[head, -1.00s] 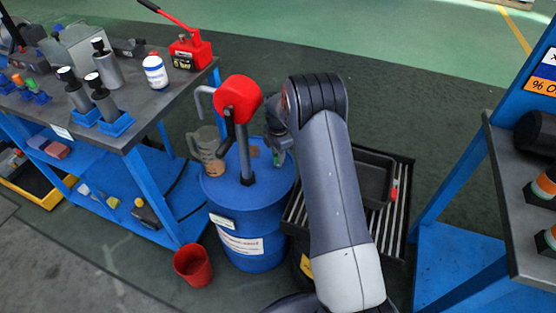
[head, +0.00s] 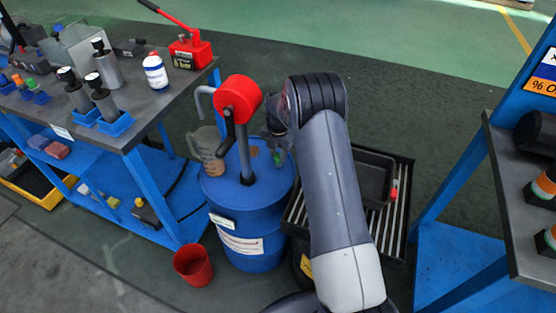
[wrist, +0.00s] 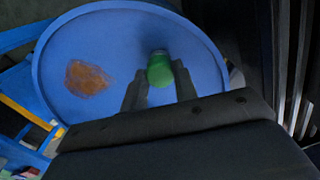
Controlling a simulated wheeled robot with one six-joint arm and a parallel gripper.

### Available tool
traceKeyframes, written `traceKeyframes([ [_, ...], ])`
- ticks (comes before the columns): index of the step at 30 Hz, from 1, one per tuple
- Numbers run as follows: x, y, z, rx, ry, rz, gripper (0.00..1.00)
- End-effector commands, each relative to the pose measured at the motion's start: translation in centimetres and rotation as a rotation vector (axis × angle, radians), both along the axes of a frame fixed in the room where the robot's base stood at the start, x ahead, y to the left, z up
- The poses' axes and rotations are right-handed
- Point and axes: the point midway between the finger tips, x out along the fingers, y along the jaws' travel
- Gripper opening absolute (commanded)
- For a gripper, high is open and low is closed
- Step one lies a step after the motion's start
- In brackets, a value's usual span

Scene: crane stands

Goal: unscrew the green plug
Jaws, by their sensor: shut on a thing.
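The green plug (wrist: 160,70) sits at the top of the blue drum (wrist: 125,30) in the wrist view, between the dark fingers. My gripper (wrist: 160,84) is shut on the plug. In the head view, my wrist (head: 277,125) is over the right side of the drum (head: 255,205). Only a small bit of green shows there below the wrist. The plug's lower end and thread are hidden, so I cannot tell how far it is turned out.
A red-headed hand pump (head: 238,98) stands on the drum left of my wrist, with a translucent jug (head: 208,148) beside it. A red bucket (head: 193,265) is on the floor. A black tray (head: 374,178) lies to the right. A blue workbench (head: 150,115) stands left.

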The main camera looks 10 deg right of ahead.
Motion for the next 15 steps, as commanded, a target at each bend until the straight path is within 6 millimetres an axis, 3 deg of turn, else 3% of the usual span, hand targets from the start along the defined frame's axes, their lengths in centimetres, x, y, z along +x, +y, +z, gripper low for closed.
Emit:
traceKeyframes([
  [6, 0.17, 0.02, 0.26, 0.001, -0.006, 0.035, 0.0],
  [15, 0.18, 0.03, 0.29, 0.0, -0.006, 0.356, 0.0],
])
